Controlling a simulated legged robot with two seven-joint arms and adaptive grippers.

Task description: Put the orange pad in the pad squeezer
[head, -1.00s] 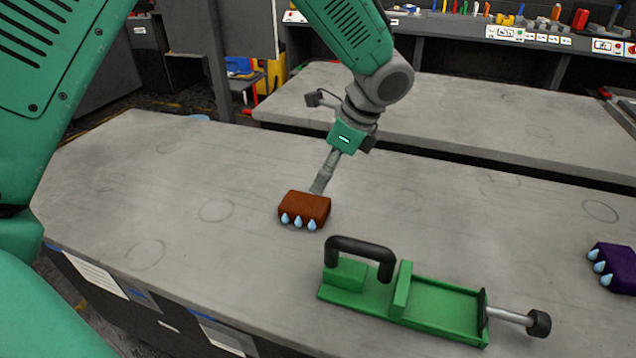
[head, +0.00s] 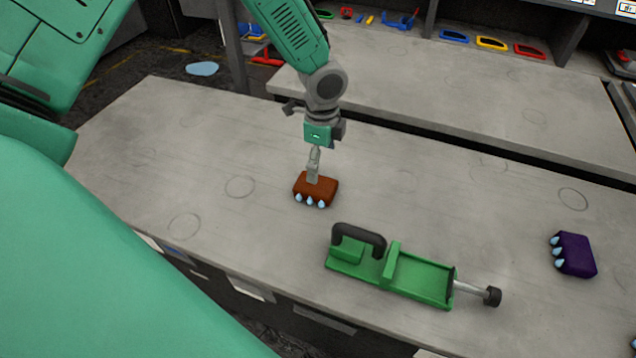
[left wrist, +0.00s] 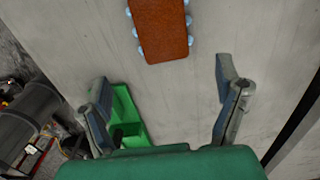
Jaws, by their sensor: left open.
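The orange pad (head: 316,189), a brown-orange block with light blue drops along its side, lies on the grey table. It also shows at the top of the left wrist view (left wrist: 160,28). My left gripper (head: 314,176) is over the pad in the head view. In the left wrist view its two fingers (left wrist: 165,92) are spread wide with nothing between them, and the pad lies beyond the tips. The green pad squeezer (head: 422,277), with a black handle and a plunger at its right end, stands nearer and to the right. Its tray is empty. My right gripper is not in view.
A purple pad (head: 574,255) with blue drops lies at the right of the table. A second grey table (head: 470,88) stands behind a dark gap. The table (head: 130,150) is clear left of the orange pad.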

